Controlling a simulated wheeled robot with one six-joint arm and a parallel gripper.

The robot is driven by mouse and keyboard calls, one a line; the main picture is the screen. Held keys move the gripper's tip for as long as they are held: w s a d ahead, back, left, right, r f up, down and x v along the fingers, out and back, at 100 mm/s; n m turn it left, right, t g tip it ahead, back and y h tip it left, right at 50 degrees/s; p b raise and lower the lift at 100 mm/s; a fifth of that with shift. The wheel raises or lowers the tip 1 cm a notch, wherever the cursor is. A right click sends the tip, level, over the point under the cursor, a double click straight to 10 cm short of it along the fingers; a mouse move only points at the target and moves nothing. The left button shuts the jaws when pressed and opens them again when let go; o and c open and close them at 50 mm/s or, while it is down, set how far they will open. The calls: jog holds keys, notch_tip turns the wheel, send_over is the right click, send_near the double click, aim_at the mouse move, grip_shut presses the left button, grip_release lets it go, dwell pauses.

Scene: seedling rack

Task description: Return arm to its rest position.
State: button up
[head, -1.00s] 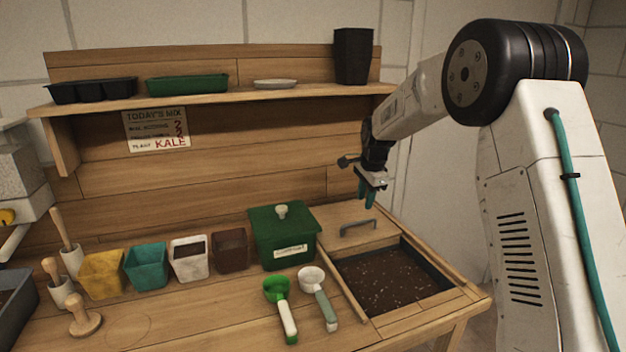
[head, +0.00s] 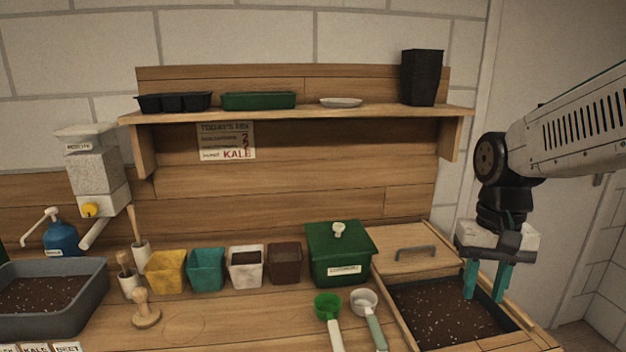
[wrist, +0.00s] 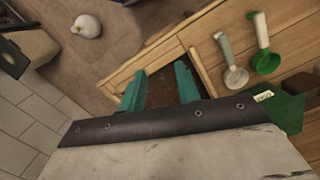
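My gripper (head: 487,281) has two teal fingers that stand apart with nothing between them. It hangs pointing down at the right of the bench, in front of the soil bin (head: 445,314) in the head view. In the wrist view my gripper (wrist: 160,88) shows the same open fingers, with the dark soil (wrist: 161,88) seen between and beyond them. My arm reaches in from the right edge of the head view.
A green lidded box (head: 340,254), a green scoop (head: 328,308) and a white scoop (head: 366,303) are left of the soil bin. Several small pots line the bench. A shelf (head: 300,112) holds trays and a tall black pot (head: 422,77). A white round object (wrist: 87,26) shows in the wrist view.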

jog(key=s+a+r+n+t, duration=0.1)
jog(key=s+r+n+t, duration=0.1)
jog(key=s, duration=1.3)
jog(key=shift+s+a, duration=0.15)
jog(key=shift+s, duration=0.2)
